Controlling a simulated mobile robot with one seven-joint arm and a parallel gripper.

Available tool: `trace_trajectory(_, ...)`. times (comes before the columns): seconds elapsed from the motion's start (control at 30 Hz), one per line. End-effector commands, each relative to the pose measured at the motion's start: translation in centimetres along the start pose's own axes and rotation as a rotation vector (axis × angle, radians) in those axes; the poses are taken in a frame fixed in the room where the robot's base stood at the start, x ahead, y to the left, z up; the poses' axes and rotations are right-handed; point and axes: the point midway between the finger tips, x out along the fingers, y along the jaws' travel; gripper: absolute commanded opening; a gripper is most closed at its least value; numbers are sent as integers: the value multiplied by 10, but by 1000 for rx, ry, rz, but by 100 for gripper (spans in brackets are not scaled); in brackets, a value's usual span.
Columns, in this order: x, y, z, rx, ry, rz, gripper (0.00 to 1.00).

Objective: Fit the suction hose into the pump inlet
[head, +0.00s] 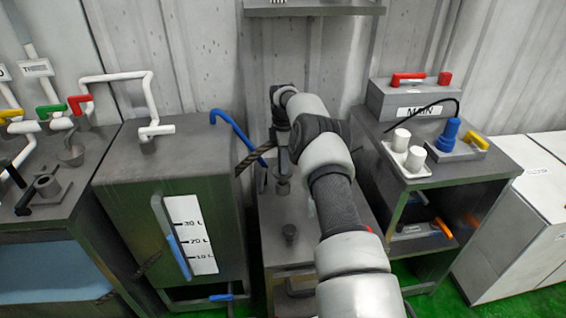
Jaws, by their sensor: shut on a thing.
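A blue hose (232,125), which I take as the suction hose, rises from the grey tank (140,190) and bends down to the right towards my gripper (271,165). My gripper points down above the back left of the low middle cabinet (276,220). It is shut on the hose's end; the wrist and arm hide much of the grip. A round grey fitting (282,184) stands just below and right of the gripper; it may be the pump inlet. I cannot tell whether hose and fitting touch.
A dark ribbed line (247,160) crosses by the gripper. A white pipe (120,77) stands on the tank. At right is a cabinet with the MAIN box (417,100), a blue plug (448,134) and white cylinders (415,157). A shelf (314,8) hangs above.

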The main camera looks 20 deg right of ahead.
Motion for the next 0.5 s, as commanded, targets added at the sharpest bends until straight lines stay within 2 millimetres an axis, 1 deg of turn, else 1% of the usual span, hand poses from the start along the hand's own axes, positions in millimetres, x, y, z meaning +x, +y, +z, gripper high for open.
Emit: trace_trajectory(0.5,14,0,0,0,0,1,0)
